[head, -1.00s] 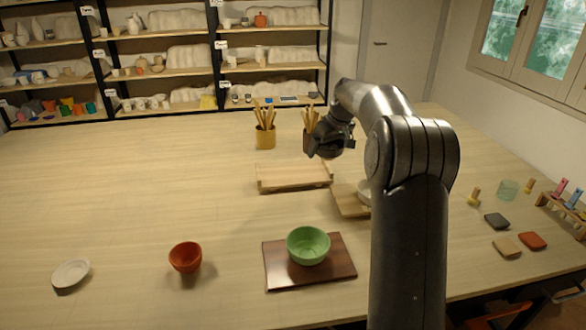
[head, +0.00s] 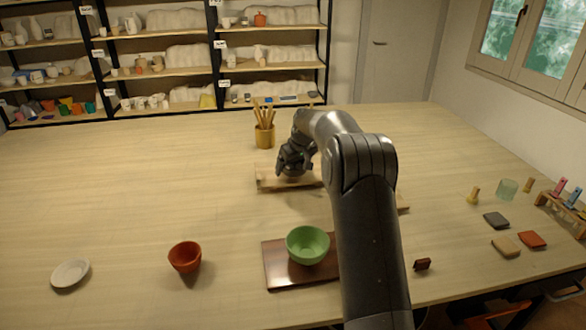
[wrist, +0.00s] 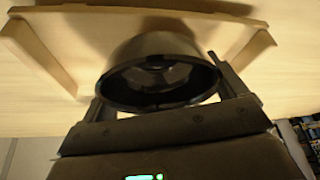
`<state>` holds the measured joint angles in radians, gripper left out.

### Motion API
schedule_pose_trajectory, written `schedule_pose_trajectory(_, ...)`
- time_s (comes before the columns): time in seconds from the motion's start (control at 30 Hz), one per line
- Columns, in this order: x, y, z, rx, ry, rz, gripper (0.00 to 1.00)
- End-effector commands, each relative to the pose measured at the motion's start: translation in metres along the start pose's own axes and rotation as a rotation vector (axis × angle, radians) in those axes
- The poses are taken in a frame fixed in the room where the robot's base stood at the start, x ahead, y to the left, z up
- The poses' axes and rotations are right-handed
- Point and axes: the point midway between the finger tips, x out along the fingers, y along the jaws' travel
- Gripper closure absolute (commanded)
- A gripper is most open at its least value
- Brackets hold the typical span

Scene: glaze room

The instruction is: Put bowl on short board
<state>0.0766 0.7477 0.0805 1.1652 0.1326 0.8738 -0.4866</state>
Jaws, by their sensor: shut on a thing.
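My gripper (head: 294,168) is shut on a bowl, low over a pale wooden board with raised ends (head: 268,184). In the wrist view the bowl (wrist: 160,78) looks dark and shadowed, its rim between the two fingers, with the board (wrist: 50,48) behind it. I cannot tell whether the bowl touches the board. A green bowl (head: 307,245) sits on a dark reddish board (head: 280,273) in front. A red-brown bowl (head: 185,257) stands on the table to its left. Another pale board (head: 402,202) is mostly hidden behind my arm.
A pot of wooden tools (head: 264,135) stands behind the pale board. A white dish (head: 70,273) is at the front left. The left of the table is largely clear.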

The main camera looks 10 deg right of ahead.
Motion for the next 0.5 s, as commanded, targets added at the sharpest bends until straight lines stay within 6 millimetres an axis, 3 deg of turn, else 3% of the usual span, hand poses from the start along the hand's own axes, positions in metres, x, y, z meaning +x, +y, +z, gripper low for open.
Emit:
schedule_pose_trajectory(0.1,0.0094,-0.0001,0.004,0.001,0.0,0.0,0.37)
schedule_pose_trajectory(0.43,0.0121,0.0,0.005,0.0,0.001,0.0,0.37)
schedule_pose_trajectory(0.47,0.0119,0.0,0.005,0.0,0.001,0.0,0.08)
schedule_pose_trajectory(0.5,0.0118,0.0,0.005,0.0,0.001,0.0,0.04)
